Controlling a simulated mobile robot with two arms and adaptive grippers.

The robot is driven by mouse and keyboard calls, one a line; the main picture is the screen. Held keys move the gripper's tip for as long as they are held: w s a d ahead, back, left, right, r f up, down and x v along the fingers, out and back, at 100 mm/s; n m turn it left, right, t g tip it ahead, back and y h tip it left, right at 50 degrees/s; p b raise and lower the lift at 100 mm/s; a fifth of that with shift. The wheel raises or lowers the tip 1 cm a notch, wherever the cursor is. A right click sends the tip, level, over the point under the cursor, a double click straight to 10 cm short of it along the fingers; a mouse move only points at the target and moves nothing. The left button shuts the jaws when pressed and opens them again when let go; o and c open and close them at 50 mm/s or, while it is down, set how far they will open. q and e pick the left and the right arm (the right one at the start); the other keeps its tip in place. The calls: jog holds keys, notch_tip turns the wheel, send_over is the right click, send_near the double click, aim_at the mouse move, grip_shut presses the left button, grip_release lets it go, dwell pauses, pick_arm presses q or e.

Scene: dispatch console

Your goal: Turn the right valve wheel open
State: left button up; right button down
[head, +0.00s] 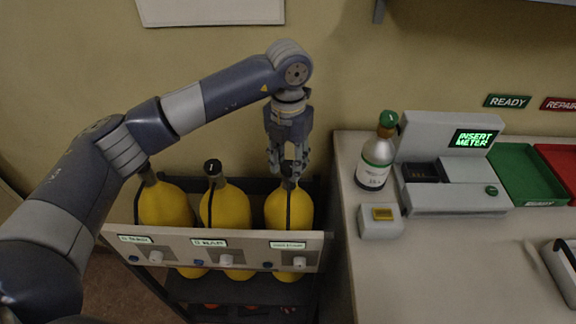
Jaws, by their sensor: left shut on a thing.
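Three yellow cylinders stand in a rack on the left. My left gripper (288,174) points down over the right cylinder (289,210), with its fingers closed around the valve wheel at its top. That right valve wheel is mostly hidden between the fingers. The middle cylinder (225,208) has a black valve wheel (212,167) on top, free of any gripper. The left cylinder (165,207) has its top partly hidden by my arm. My right gripper is not in view.
The rack's pale front panel (220,244) carries labels and small knobs. To the right, a desk (440,265) holds a green-capped bottle (375,160), a console (450,165) reading "INSERT METER", a small grey device (380,221) and a green tray (528,174). The desk front is mostly clear.

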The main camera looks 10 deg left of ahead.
aim_at(290, 166)
pick_arm(q)
jog(key=n+b, duration=0.2)
jog(key=n, duration=0.3)
jog(key=shift+d+n, duration=0.1)
jog(key=shift+n, duration=0.2)
jog(key=n+b, duration=0.1)
jog(key=n, duration=0.2)
jog(key=shift+n, duration=0.6)
jog(key=o, duration=1.1)
jog(key=shift+c, duration=0.2)
jog(key=shift+r, duration=0.1)
notch_tip(290, 166, up, 12)
